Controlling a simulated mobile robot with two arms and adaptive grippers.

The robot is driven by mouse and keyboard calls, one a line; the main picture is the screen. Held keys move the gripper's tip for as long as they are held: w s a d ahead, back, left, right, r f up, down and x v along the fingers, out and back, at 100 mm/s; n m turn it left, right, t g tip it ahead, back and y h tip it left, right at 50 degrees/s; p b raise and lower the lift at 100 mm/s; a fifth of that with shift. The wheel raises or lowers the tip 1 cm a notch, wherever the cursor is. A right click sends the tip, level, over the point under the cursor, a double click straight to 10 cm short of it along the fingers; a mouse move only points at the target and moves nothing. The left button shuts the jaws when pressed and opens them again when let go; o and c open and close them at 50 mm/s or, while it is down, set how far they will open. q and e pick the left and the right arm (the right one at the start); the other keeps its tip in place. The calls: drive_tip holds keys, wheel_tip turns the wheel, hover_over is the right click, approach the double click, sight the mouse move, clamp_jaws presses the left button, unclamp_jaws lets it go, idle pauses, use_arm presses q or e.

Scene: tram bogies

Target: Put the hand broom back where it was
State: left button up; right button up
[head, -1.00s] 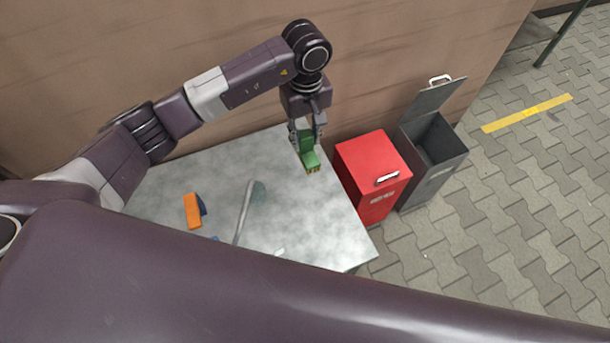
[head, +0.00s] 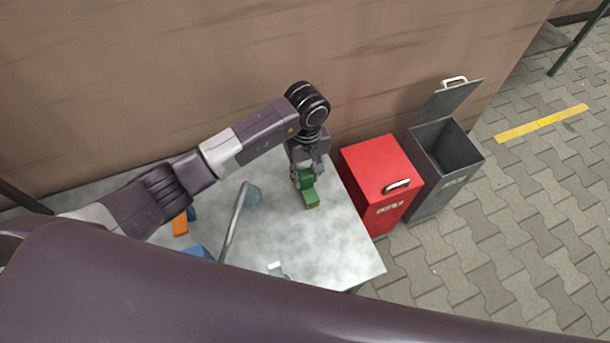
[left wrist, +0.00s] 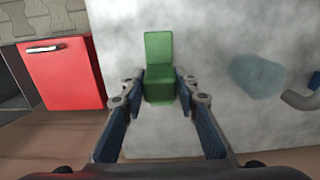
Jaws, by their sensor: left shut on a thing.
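The green hand broom (head: 309,196) is in my left gripper (head: 303,178), over the right part of the grey metal table (head: 335,240). In the left wrist view the broom (left wrist: 159,55) sits between the two fingers of my left gripper (left wrist: 160,88), which are shut on its near part; its far part sticks out beyond the fingertips. The broom is at or just above the table top; I cannot tell whether it touches. My right gripper is not in view.
Orange (head: 180,224) and blue (head: 198,251) items lie farther left. A red bin (head: 378,168) and an open grey bin (head: 445,150) stand right of the table. A wall is behind.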

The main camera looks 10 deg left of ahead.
use_arm(q)
drive_tip(key=shift+w, duration=0.1)
drive_tip(key=o, duration=1.2)
drive_tip(key=shift+f, duration=0.1)
drive_tip(key=shift+r, duration=0.35)
wheel_tip(320, 180, up, 12)
drive_tip(key=p, duration=0.6)
drive_tip(key=shift+f+p, duration=0.15)
drive_tip(key=shift+p, duration=0.15)
